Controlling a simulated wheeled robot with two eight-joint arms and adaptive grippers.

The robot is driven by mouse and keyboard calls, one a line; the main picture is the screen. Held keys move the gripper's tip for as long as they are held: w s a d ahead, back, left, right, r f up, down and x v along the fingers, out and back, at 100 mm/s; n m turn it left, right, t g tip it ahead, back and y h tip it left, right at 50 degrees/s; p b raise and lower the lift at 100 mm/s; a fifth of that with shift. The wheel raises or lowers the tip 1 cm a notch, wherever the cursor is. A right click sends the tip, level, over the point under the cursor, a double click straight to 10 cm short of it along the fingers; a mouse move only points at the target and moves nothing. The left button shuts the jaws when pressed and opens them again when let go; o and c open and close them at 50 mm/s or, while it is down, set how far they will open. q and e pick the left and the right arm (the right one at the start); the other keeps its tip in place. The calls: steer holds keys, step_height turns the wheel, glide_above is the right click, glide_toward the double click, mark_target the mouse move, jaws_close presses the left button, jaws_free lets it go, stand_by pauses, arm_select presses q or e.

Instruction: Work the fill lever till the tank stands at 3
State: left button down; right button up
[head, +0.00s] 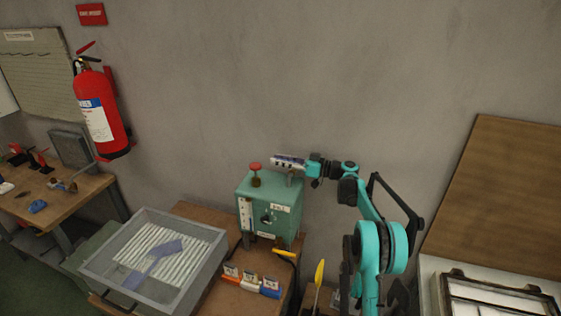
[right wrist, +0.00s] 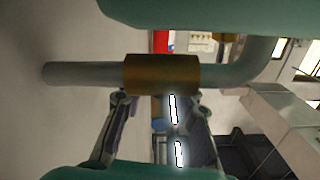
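The green tank box (head: 270,205) stands on the wooden table against the wall. A red knob (head: 256,167) on a short stem rises from its top left. A pale strip gauge (head: 246,215) is on its front; its reading is too small to tell. My right gripper (head: 280,160) is above the tank's top, to the right of the red knob and apart from it. In the right wrist view its fingers (right wrist: 158,98) are spread, with a grey pipe and brass collar (right wrist: 162,74) across the picture beyond their tips. I cannot tell which part is the fill lever. My left gripper is not in view.
Small labelled holders (head: 250,278) and a yellow handle (head: 284,253) lie in front. Another yellow handle (head: 319,273) stands upright at right. A fire extinguisher (head: 100,110) hangs on the wall.

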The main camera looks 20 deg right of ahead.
jaws_close()
steer(key=shift+s+a+n+g+y, duration=0.1)
steer(key=shift+s+n+g+y, duration=0.15)
steer(key=shift+n+g+y, duration=0.5)
steer(key=shift+h, duration=0.25)
steer(key=shift+o, duration=1.5)
jaws_free()
steer(key=v, duration=1.2)
